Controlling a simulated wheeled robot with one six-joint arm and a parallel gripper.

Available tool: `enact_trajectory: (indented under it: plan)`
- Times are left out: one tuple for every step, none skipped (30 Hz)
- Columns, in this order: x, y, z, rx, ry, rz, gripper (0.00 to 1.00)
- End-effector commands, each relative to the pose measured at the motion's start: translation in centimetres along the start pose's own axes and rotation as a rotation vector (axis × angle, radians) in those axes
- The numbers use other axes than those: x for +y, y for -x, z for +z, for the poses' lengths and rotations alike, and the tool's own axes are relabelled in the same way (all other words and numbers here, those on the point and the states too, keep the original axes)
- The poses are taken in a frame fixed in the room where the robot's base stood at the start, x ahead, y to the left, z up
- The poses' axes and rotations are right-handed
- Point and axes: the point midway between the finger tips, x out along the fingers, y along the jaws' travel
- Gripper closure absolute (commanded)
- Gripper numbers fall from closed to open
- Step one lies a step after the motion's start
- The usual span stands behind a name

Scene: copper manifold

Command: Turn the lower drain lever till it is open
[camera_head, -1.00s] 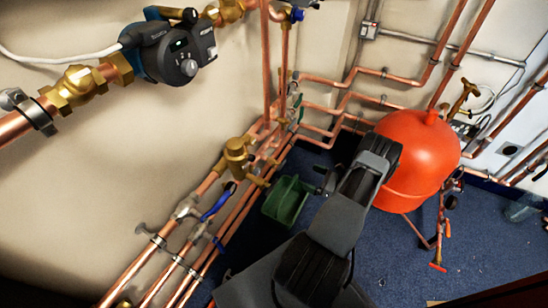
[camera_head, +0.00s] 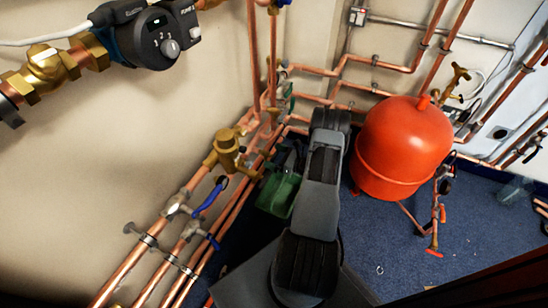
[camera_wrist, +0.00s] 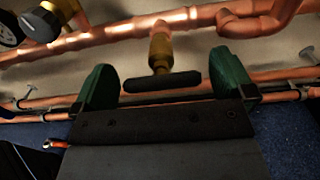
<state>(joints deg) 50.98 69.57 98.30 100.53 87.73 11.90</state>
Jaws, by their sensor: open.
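In the wrist view my gripper (camera_wrist: 165,82) is open, with one green finger on each side. Between the fingers is a short brass valve (camera_wrist: 160,48) below a copper pipe, with a black lever (camera_wrist: 160,82) at its end. The lever lies crosswise to the valve body, level with the fingers. It seems clear of both, but I cannot tell how deep it sits between them. I cannot tell for certain that it is the lower drain lever. In the head view my arm hides most of the gripper, and this lever cannot be made out.
Copper pipes (camera_head: 130,270) with blue levers (camera_head: 209,197) run along the left wall. The blue floor at right is fairly clear.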

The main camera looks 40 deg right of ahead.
Motion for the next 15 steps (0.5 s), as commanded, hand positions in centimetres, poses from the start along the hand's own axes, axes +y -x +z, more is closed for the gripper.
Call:
enact_trajectory:
  plan:
    - [-0.01, -0.15, -0.01, 0.0, 0.0, 0.0, 0.0]
    - [-0.01, -0.2, 0.0, 0.0, 0.0, 0.0, 0.0]
    - [-0.02, -0.24, 0.01, 0.0, 0.0, 0.0, 0.0]
    - [-0.02, -0.26, 0.02, 0.0, 0.0, 0.0, 0.0]
    - [-0.02, -0.27, 0.02, 0.0, 0.0, -0.001, 0.0]
    - [-0.03, -0.27, 0.03, 0.0, 0.0, -0.001, 0.0]
    - [-0.03, -0.27, 0.03, 0.0, 0.0, -0.001, 0.0]
    - [-0.03, -0.26, 0.03, 0.0, 0.0, -0.001, 0.0]
    - [-0.03, -0.26, 0.03, 0.0, 0.0, -0.001, 0.0]
    - [-0.03, -0.26, 0.03, 0.0, 0.0, -0.001, 0.0]
    - [-0.03, -0.25, 0.03, 0.0, 0.0, -0.001, 0.02]
    - [-0.03, -0.25, 0.02, 0.0, 0.0, -0.001, 0.06]
    - [-0.02, -0.25, 0.02, 0.0, 0.0, -0.001, 0.09]
    - [-0.02, -0.25, 0.02, 0.0, 0.0, -0.001, 0.11]
    - [-0.02, -0.24, 0.02, 0.0, 0.0, -0.001, 0.15]
